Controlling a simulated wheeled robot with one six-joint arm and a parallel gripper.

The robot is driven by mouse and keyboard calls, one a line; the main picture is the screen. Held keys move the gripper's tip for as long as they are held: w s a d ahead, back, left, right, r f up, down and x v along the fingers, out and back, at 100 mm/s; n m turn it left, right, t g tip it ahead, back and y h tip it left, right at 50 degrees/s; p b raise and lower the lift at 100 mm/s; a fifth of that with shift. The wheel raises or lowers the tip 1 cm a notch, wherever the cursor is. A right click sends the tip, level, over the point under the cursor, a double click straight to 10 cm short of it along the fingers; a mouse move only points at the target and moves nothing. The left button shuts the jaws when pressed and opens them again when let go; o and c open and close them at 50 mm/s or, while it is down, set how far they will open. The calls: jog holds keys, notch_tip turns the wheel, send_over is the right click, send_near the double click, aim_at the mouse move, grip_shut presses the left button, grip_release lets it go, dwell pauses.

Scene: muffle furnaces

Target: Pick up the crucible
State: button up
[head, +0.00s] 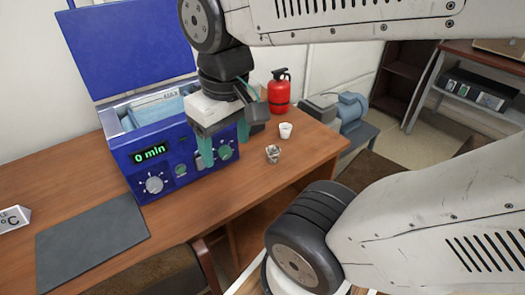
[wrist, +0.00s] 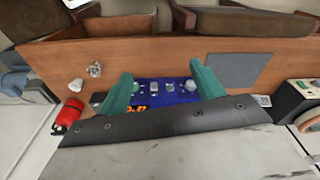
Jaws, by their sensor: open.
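Two small cups stand upright on the wooden table, right of the blue furnace. One is a plain white crucible (head: 286,130), which also shows in the wrist view (wrist: 76,85). The other is a greyish patterned cup (head: 272,154), nearer the table's front edge; it shows in the wrist view too (wrist: 95,69). I cannot tell for certain which one the task means. My gripper (head: 224,146) has green fingers, spread apart and empty. It hangs before the furnace's front panel, left of both cups, touching neither. In the wrist view its fingers (wrist: 160,75) frame the furnace knobs.
The blue furnace (head: 160,168) has its lid (head: 130,45) raised and its display reads "0 min". A red extinguisher (head: 279,92) stands behind the cups. A dark mat (head: 92,232) lies at left. A blue-grey machine (head: 350,108) stands beyond the table's right end. Table around the cups is clear.

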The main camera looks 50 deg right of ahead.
jog(key=w+d+f+m, duration=0.2)
jog(key=w+d+f, duration=0.2)
jog(key=w+d, duration=0.35)
jog(key=m+g, duration=0.1)
jog(key=m, duration=0.4)
send_near(273, 151)
jog(key=a, duration=0.1)
jog(key=f, duration=0.4)
jog(key=s+f, duration=0.1)
jog(key=f, duration=0.2)
jog(key=shift+a+f, duration=0.1)
jog(key=shift+a, duration=0.15)
jog(key=shift+f, duration=0.5)
jog(key=c, duration=1)
